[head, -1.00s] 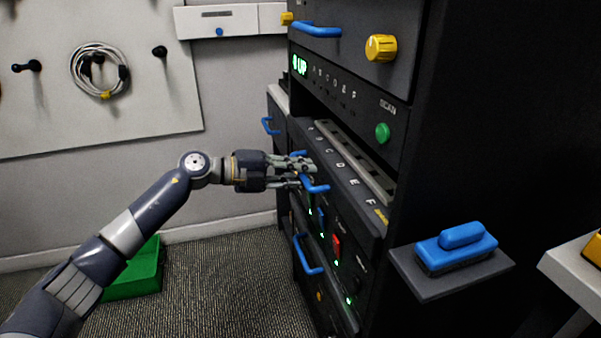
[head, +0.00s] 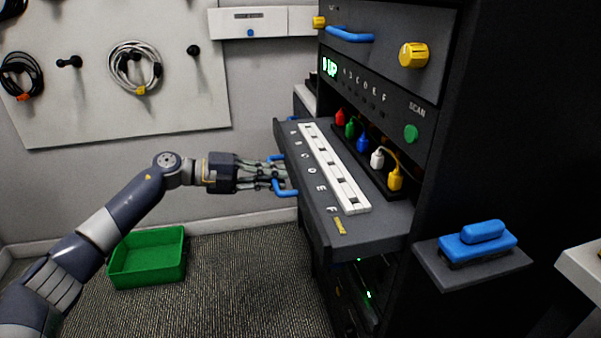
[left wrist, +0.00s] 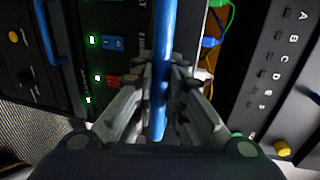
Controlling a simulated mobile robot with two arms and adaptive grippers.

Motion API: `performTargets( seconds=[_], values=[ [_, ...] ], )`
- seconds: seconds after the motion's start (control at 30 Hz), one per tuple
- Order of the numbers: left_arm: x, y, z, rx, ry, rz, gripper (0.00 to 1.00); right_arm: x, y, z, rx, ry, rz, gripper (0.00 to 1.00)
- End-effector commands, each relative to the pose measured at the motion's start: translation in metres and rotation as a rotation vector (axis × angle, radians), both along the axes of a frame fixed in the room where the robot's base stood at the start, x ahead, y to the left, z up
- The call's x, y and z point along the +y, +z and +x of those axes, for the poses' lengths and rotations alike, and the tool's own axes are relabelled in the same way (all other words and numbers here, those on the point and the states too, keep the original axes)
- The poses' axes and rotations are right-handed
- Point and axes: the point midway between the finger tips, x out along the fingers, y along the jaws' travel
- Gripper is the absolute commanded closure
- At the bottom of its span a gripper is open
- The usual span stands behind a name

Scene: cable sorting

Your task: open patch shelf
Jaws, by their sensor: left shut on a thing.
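The patch shelf (head: 318,207) is a dark drawer pulled out of the rack, with letters along its front and a white slotted strip (head: 335,172) on top. Behind the strip stand several coloured plugs (head: 362,144): red, green, blue, white and yellow. My left gripper (head: 281,178) is shut on the blue shelf handle (head: 286,190) at the shelf's front. In the left wrist view the blue handle (left wrist: 161,70) runs between the two fingers (left wrist: 160,100). My right gripper is not in view.
The rack's upper unit has a blue handle (head: 349,35), a yellow knob (head: 413,54) and a green button (head: 411,133). A green bin (head: 147,258) sits on the floor. Cable coils (head: 135,68) hang on the wall board.

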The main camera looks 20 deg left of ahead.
Motion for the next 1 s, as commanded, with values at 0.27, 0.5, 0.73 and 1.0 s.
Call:
performTargets(
  seconds=[0.27,0.5,0.73,1.0],
  values=[
    [0.064,-0.004,-0.044,0.008,0.000,0.005,1.00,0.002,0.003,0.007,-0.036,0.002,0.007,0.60],
    [0.113,-0.004,-0.077,0.006,-0.002,0.004,1.00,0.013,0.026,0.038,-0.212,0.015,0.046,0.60],
    [0.145,-0.003,-0.099,0.006,-0.003,0.002,1.00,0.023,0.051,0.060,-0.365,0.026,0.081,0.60],
    [0.161,-0.002,-0.110,0.004,-0.004,0.001,1.00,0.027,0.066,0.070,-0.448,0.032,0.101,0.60]
  ],
)
